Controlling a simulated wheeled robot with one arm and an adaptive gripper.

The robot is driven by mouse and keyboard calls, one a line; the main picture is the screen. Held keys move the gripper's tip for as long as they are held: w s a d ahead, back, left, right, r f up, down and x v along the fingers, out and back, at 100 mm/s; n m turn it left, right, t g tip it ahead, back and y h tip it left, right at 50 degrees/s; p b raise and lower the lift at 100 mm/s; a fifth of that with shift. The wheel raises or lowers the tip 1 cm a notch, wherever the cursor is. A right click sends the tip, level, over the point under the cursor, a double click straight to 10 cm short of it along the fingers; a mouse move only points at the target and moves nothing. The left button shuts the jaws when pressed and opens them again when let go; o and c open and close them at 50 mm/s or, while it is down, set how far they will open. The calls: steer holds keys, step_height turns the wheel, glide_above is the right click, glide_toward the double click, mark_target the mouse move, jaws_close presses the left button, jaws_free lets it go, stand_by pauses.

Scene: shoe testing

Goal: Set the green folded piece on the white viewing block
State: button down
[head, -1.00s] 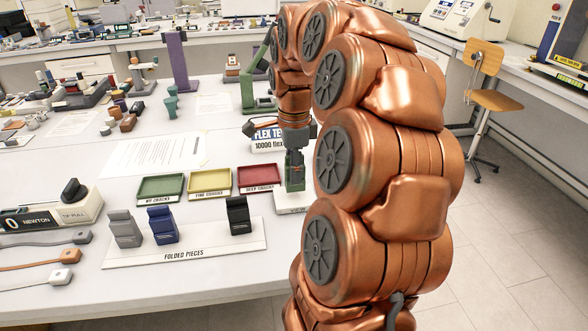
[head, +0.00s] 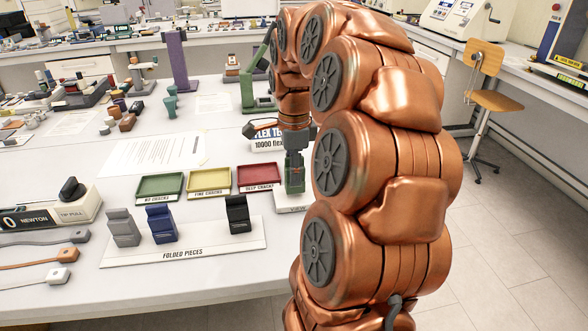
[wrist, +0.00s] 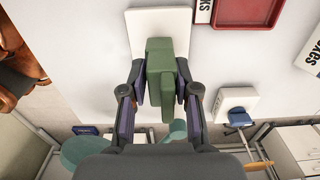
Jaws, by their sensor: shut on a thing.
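The green folded piece (head: 294,184) is upright between the fingers of my gripper (head: 294,166), over the white viewing block (head: 283,207) at the right of the table. In the wrist view, the green piece (wrist: 160,60) sits between both finger pads of my gripper (wrist: 165,88), with the white block (wrist: 150,20) behind it and extending past its far end. The piece looks very close to the block's top; I cannot tell whether it touches. My arm hides the right part of the block in the head view.
Left of the block are the red tray (head: 258,178), yellow tray (head: 210,182) and green tray (head: 160,187). In front, a white FOLDED PIECES board (head: 190,248) holds grey, blue and black pieces. A flex-test sign (head: 266,141) stands behind.

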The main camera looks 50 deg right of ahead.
steer(key=shift+f+b, duration=0.35)
steer(key=shift+f, duration=0.2)
steer(key=c, duration=0.8)
jaws_free()
step_height(320, 180, up, 11)
steer(key=shift+r, duration=0.45)
steer(key=shift+a, duration=0.1)
